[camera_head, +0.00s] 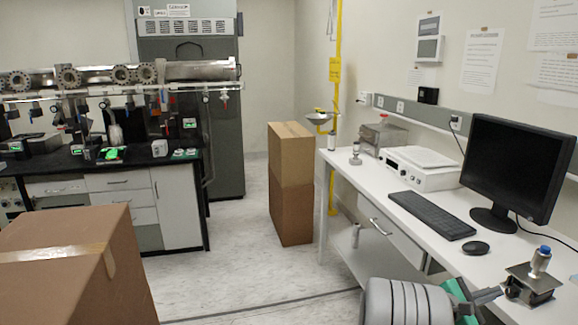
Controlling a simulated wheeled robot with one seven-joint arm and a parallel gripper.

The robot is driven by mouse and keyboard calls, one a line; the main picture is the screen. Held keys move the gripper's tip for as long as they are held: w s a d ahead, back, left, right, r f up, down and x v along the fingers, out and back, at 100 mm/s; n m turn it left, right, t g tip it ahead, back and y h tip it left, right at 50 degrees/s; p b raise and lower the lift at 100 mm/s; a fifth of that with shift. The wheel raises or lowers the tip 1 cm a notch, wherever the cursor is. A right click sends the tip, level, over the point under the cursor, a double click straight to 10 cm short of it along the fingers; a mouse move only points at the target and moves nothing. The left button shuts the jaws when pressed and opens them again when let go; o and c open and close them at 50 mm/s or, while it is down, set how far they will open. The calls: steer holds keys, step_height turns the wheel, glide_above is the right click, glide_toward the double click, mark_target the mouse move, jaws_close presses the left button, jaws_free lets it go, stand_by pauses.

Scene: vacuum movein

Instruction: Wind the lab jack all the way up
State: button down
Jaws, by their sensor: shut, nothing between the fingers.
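The lab jack (533,280) stands on the white bench at the lower right, with a dark top plate and a body below it that is partly hidden. A small metallic cylinder with a blue cap (539,261) stands on the plate, slightly tilted in the picture. My gripper (497,292) is at the jack's left side, near a small dark knob (512,291). It is shut and holds nothing. I cannot tell whether its tip touches the knob.
The white bench (415,222) also bears a monitor (517,160), a keyboard (430,213), a mouse (475,248) and a balance (421,165). Cardboard boxes stand on the floor at the left (70,280) and the middle (290,190). The floor between them is clear.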

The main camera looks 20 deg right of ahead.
mark_target(512, 292)
steer(key=shift+s+d+p, duration=0.15)
steer(key=shift+s+d, duration=0.1)
steer(key=shift+d, duration=1.2)
steer(key=shift+s+d+p, duration=0.15)
steer(key=shift+s+d, duration=0.05)
steer(key=shift+d, duration=1.25)
steer(key=shift+f, duration=0.2)
